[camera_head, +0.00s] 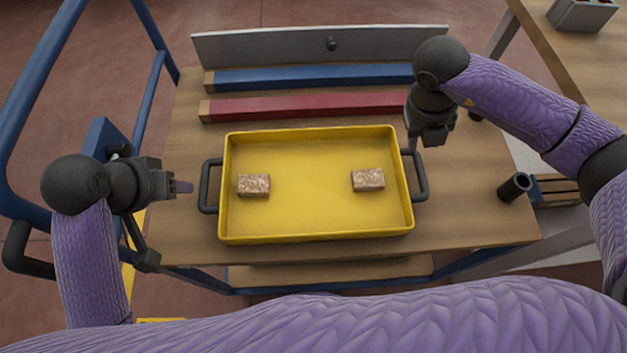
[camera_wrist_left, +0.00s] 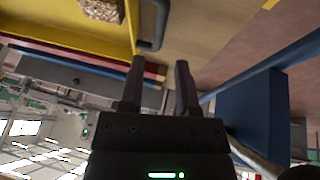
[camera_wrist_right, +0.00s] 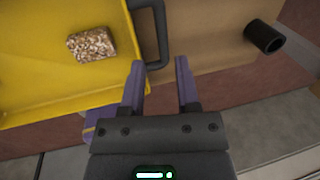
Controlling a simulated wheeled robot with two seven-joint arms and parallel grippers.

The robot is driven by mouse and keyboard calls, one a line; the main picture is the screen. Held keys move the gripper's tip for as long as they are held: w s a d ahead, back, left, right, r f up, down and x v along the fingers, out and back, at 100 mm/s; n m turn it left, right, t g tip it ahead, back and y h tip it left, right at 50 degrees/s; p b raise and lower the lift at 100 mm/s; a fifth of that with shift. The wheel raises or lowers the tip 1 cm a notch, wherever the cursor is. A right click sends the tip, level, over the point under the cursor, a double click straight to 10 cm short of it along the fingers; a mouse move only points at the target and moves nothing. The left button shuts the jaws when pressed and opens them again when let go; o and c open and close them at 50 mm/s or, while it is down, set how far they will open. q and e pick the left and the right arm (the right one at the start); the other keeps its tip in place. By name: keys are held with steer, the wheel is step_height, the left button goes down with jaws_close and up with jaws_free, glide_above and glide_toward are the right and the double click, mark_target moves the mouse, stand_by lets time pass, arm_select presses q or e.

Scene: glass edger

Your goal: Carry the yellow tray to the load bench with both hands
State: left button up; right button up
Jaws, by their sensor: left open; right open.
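The yellow tray (camera_head: 315,232) lies flat on a wooden cart top, with a dark handle at each short end. Two speckled brown blocks (camera_head: 254,185) (camera_head: 368,180) sit in it, one toward each end. My left gripper (camera_head: 186,187) is open and empty, just left of the left handle (camera_head: 206,187), apart from it. The left handle also shows in the left wrist view (camera_wrist_left: 155,25). My right gripper (camera_head: 414,142) is open at the upper end of the right handle (camera_head: 420,175). In the right wrist view the handle (camera_wrist_right: 160,35) stands just beyond the fingertips; I cannot tell if they touch.
Behind the tray lie a red bar (camera_head: 305,106), a blue bar (camera_head: 310,76) and a grey upright panel (camera_head: 290,47). A dark tube (camera_head: 514,187) stands at the right edge. Blue rails (camera_head: 150,90) rise at left. Another wooden table (camera_head: 560,50) is at the upper right.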

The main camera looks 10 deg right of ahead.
mark_target(202, 189)
arm_select(q)
steer(key=x, duration=1)
arm_select(e)
steer(key=x, duration=1)
arm_select(q)
jaws_close()
arm_select(e)
jaws_close()
arm_select(q)
steer(key=shift+r, duration=0.15)
arm_select(e)
steer(key=shift+r, duration=0.15)
